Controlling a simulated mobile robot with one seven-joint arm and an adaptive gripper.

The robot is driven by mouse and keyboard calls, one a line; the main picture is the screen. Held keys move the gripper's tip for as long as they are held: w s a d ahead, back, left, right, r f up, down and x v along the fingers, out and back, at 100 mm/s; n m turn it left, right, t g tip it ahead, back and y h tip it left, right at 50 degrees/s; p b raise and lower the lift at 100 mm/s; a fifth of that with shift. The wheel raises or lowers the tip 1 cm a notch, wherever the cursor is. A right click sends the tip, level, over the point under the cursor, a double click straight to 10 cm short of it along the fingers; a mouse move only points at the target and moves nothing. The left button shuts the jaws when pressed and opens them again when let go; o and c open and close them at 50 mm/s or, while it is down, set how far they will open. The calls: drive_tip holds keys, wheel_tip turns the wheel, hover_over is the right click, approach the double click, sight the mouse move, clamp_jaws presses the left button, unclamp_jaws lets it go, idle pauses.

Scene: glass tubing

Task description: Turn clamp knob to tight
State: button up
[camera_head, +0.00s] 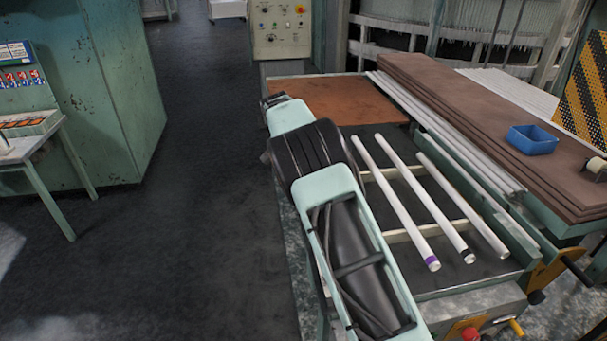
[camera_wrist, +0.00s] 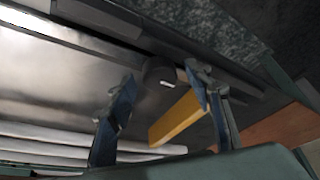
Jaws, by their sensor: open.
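In the wrist view, a dark round knob (camera_wrist: 157,71) with a short white mark is on a dark edge ahead of my gripper; it looks like the clamp knob. My gripper (camera_wrist: 163,82) is open, with one blue-grey finger to the left of the knob and one to the right. The knob shows between the fingertips; I cannot tell whether they touch it. A yellow bar (camera_wrist: 180,119) lies below the knob, between the fingers. In the head view my arm covers this side of the bench, and neither the gripper nor this knob can be made out.
Several white glass tubes (camera_head: 399,205) lie on the bench rack right of my arm. A brown board (camera_head: 345,101) lies behind them. Stacked brown planks and a blue tray (camera_head: 532,139) are at the right. A control box (camera_head: 281,30) stands at the back. The floor at left is clear.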

drive_tip(key=v, duration=1.2)
